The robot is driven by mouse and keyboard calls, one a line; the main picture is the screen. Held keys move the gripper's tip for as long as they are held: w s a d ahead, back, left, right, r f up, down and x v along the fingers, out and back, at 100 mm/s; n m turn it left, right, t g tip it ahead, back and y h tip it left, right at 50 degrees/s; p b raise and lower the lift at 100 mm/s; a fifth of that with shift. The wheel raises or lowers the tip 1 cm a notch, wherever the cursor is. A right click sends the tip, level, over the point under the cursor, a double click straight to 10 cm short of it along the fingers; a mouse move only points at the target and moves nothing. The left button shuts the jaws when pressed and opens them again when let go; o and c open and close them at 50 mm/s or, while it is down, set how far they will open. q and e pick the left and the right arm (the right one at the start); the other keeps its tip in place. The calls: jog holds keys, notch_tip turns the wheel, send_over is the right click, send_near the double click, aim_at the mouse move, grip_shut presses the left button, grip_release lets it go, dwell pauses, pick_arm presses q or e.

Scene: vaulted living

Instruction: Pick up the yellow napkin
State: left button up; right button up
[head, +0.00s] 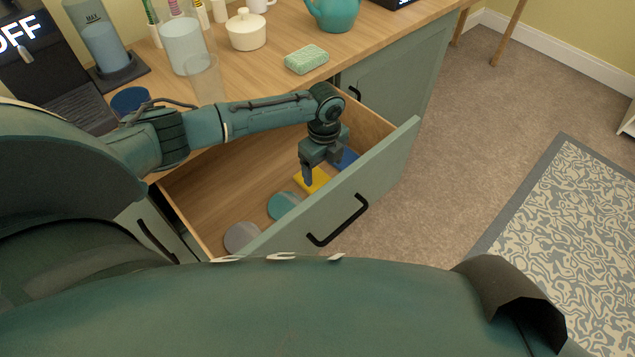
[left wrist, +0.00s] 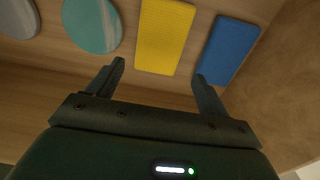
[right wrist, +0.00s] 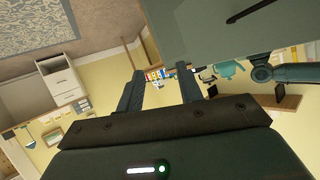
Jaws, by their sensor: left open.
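The yellow napkin (head: 312,181) lies flat in the open drawer, partly hidden by my left gripper in the head view. In the left wrist view the yellow napkin (left wrist: 165,37) shows just beyond and between the fingertips. My left gripper (head: 307,172) points down into the drawer above the napkin, open and empty; its two fingers (left wrist: 160,72) stand apart in its own wrist view. My right gripper (right wrist: 167,85) shows only in its own wrist view, fingers apart with nothing between them, away from the drawer.
The drawer front (head: 375,178) with a black handle stands pulled out. A blue napkin (left wrist: 230,50) lies right of the yellow one; a teal disc (left wrist: 90,24) and a grey disc (left wrist: 17,17) lie left. A sponge (head: 307,60) and teapot (head: 333,12) are on the counter above.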

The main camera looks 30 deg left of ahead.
pick_arm(q)
jog(key=f, duration=0.4)
jog(key=f+b, duration=0.1)
jog(key=f, duration=0.1)
jog(key=shift+a+f, duration=0.3)
jog(key=shift+a, duration=0.05)
jog(key=c, duration=0.7)
